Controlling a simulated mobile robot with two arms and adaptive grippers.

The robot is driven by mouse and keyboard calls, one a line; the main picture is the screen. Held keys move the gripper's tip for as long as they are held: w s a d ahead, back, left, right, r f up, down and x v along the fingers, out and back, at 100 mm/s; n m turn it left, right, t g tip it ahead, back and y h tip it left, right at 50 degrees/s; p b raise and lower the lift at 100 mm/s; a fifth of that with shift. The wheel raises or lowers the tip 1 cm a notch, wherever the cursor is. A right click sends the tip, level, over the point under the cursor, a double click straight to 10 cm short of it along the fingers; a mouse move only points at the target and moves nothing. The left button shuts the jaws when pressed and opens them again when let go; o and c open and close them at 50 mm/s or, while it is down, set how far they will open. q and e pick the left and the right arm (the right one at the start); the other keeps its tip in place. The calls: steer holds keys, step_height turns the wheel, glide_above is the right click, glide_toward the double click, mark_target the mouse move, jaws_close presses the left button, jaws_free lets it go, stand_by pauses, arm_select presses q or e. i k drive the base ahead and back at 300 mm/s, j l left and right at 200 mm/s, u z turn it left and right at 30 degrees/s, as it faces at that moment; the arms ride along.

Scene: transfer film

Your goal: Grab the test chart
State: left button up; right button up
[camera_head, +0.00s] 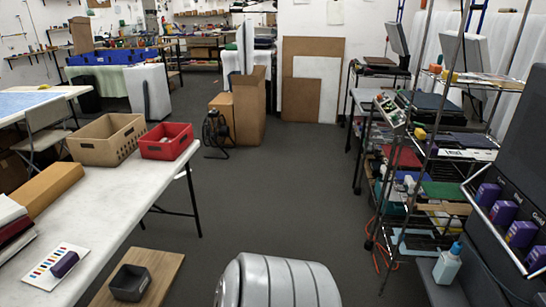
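The test chart (43,275) looks to be the white sheet with rows of small coloured patches at the lower left. It lies flat near the front of the white-topped table (118,200). A small dark purple block (65,264) rests on its right part and hides some of it. Neither my left nor my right gripper is in view.
A tan crate (107,140), a red bin (167,141) and a long brown box (45,188) stand on the table. A grey tray (129,282) on a wooden board is below its right edge. A loaded rack (430,150) stands right; the middle floor is clear.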

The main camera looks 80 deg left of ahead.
mark_target(53, 268)
steer(key=u, duration=4.4)
steer(key=z, duration=0.7)
steer(key=i+j+z, duration=0.15)
steer(key=j+z, duration=0.6)
steer(key=j, duration=0.2)
steer(key=j+z, duration=0.8)
steer(key=j, duration=0.2)
steer(key=k, duration=0.05)
